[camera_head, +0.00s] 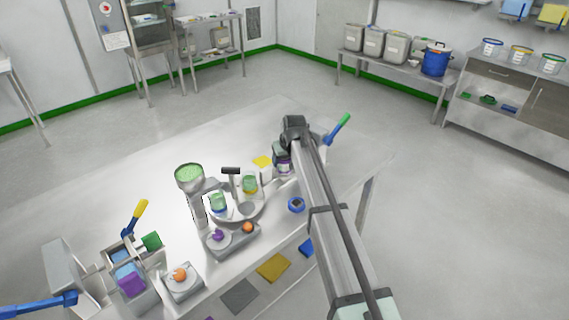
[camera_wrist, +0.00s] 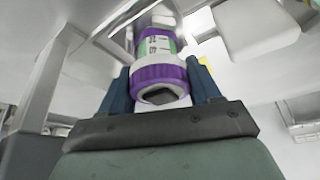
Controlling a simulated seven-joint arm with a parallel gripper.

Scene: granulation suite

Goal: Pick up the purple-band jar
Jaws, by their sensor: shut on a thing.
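The purple-band jar (camera_wrist: 163,77) is in the middle of the wrist view. It is white with a purple ring at its near end, a second purple band and a green marked label. My gripper (camera_wrist: 163,84) has its dark blue fingers on both sides of the jar, shut on it. In the head view, the jar (camera_head: 284,168) shows partly below my gripper (camera_head: 283,152), at the far right part of the steel table (camera_head: 130,180). My arm hides part of it. I cannot tell whether it touches the table.
A round plate (camera_head: 243,212) with green-filled jars (camera_head: 250,184) stands left of my gripper, beside a funnel (camera_head: 189,177). A yellow-topped white container (camera_head: 264,168) is close by on the left. A green-tipped blue handle (camera_head: 338,128) is just right. The table's back left is clear.

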